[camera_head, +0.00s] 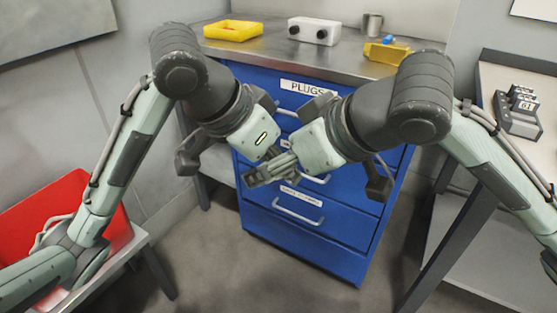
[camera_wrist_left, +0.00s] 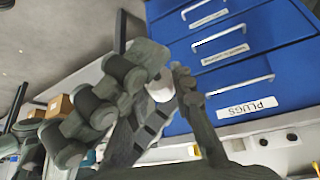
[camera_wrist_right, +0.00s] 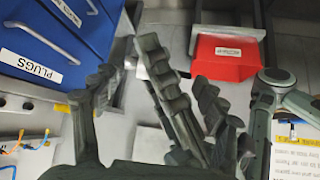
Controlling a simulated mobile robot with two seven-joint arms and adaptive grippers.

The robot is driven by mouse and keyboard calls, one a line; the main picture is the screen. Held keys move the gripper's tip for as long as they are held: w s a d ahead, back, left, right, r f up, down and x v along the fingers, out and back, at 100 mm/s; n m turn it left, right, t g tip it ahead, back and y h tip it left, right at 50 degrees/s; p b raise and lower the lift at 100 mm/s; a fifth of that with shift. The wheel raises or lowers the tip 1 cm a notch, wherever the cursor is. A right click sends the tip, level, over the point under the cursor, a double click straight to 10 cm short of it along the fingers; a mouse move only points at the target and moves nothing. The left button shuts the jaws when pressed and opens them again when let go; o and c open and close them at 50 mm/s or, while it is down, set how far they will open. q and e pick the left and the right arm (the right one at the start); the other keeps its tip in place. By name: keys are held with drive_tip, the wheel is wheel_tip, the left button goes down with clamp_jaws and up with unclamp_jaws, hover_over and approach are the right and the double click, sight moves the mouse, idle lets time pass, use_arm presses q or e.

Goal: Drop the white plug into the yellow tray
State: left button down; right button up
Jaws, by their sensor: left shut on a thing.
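My left gripper (camera_head: 277,161) is in front of the blue drawers, low and well short of the tray. It is shut on a small white thing, which looks like the white plug (camera_wrist_left: 160,88), between its fingers in the left wrist view. In the head view, fingers hide the plug.
A blue drawer cabinet (camera_head: 260,205) labelled PLUGS is behind the hands. A red bin (camera_head: 50,205) is at left, a side table at right.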

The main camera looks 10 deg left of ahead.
drive_tip(key=shift+s, duration=0.1)
drive_tip(key=c, duration=0.5)
use_arm(q)
drive_tip(key=c, duration=1.2)
unclamp_jaws()
use_arm(e)
drive_tip(key=shift+c, duration=0.2)
